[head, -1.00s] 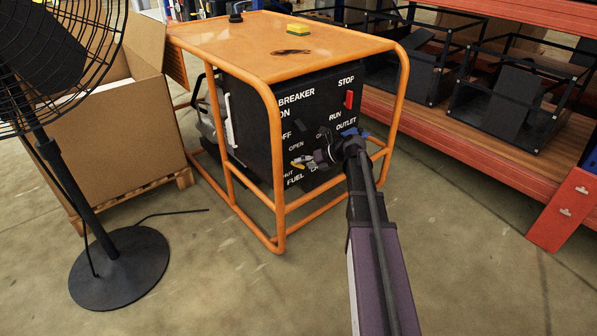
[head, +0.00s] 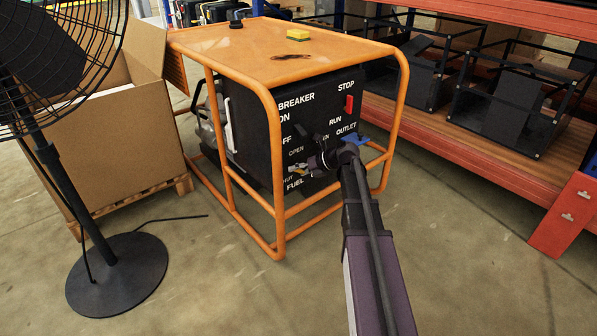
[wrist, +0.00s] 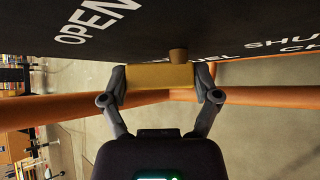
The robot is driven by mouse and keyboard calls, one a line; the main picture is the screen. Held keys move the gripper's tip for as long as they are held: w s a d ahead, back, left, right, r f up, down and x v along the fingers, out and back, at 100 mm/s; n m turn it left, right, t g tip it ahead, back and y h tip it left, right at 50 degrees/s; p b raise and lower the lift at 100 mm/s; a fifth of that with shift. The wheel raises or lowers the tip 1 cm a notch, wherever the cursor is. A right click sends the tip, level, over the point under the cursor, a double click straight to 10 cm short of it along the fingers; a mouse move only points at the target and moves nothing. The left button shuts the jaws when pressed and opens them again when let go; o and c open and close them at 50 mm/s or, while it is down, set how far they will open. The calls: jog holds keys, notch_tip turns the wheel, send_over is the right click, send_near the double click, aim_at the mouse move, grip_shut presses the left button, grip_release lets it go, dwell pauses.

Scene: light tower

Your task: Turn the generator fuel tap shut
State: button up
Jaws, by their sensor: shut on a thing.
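The fuel tap is a yellow handle (wrist: 160,76) on a short brownish stem (wrist: 178,56) at the dark generator panel (wrist: 215,25). My gripper (wrist: 161,84) is shut on the handle, with one finger at each end of it in the wrist view. In that view the word OPEN is to the left and SHUT to the right. In the head view my gripper (head: 301,167) is at the panel's lower left, between OPEN and FUEL. It hides most of the tap there, so I cannot tell the handle's angle against the labels.
An orange tube frame (head: 278,180) surrounds the generator, with bars close to my gripper. A red switch (head: 349,104) sits at the panel's upper right. A fan (head: 110,270) and a cardboard box (head: 120,150) stand left, a shelf (head: 480,150) right. Floor in front is clear.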

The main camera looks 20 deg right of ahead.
jog(key=shift+a+h, duration=0.1)
jog(key=shift+h, duration=0.2)
jog(key=shift+s+a+f+n+h+p, duration=0.15)
jog(key=shift+n+h+p, duration=0.75)
jog(key=shift+h, duration=0.3)
jog(key=shift+f+n+t+h, duration=0.2)
jog(key=shift+n+t+h, duration=0.2)
jog(key=shift+h, duration=0.35)
jog(key=shift+f+n+t+h, duration=0.15)
jog(key=shift+n+t+h, duration=0.25)
jog(key=shift+h, duration=0.35)
jog(key=o, duration=1)
jog(key=shift+c, duration=0.2)
